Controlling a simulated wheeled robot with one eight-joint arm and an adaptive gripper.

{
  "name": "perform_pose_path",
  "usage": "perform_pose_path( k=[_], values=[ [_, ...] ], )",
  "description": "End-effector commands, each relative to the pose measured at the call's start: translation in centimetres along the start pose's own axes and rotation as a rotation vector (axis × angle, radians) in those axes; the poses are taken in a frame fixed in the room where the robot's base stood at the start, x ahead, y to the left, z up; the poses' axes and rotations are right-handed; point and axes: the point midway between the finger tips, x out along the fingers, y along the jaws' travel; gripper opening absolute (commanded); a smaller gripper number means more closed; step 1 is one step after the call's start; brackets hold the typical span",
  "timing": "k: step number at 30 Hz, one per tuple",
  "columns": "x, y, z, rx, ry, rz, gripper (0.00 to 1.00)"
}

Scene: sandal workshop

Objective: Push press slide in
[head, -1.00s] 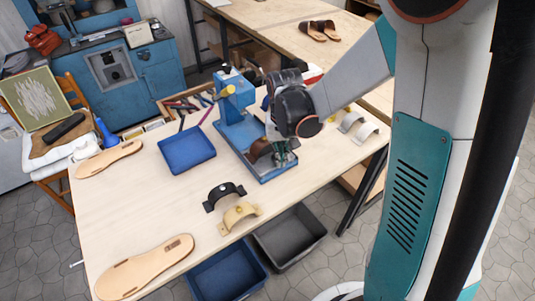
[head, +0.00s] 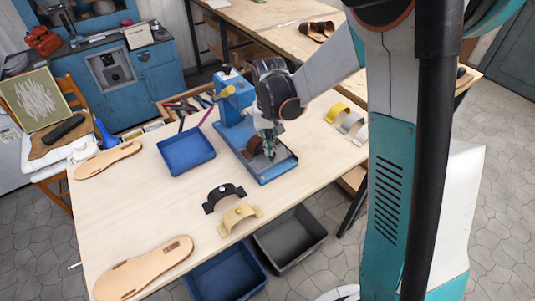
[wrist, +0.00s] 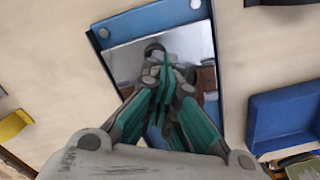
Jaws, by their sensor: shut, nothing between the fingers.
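The blue press (head: 236,97) stands on the table with a yellow-knobbed lever. Its blue base (head: 264,180) extends toward the table's front edge. A metal slide plate (wrist: 193,45) lies in the base, and a brown strap piece (head: 254,145) is at the slide, partly hidden by my gripper. The brown piece also shows in the wrist view (wrist: 208,78) beside my fingers. My gripper (head: 270,154) is shut and empty, pointing down low over the slide. Its fingertips (wrist: 165,72) are close to a grey round part on the plate. I cannot tell whether they touch it.
A blue tray (head: 186,133) is left of the press. Black (head: 224,192) and cream (head: 239,213) straps lie in front, with yellow (head: 337,110) and white straps at right. Tools lie behind. Tan soles (head: 140,270) are at left. Bins (head: 288,262) are below the front edge.

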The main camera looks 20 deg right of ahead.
Motion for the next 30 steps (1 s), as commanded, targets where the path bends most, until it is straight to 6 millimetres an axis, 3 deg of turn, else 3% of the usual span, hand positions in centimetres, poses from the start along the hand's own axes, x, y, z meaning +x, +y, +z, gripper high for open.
perform_pose_path(
  k=[30],
  values=[
    [0.0,-3.2,-5.6,-0.001,0.000,0.000,0.00]
  ],
)
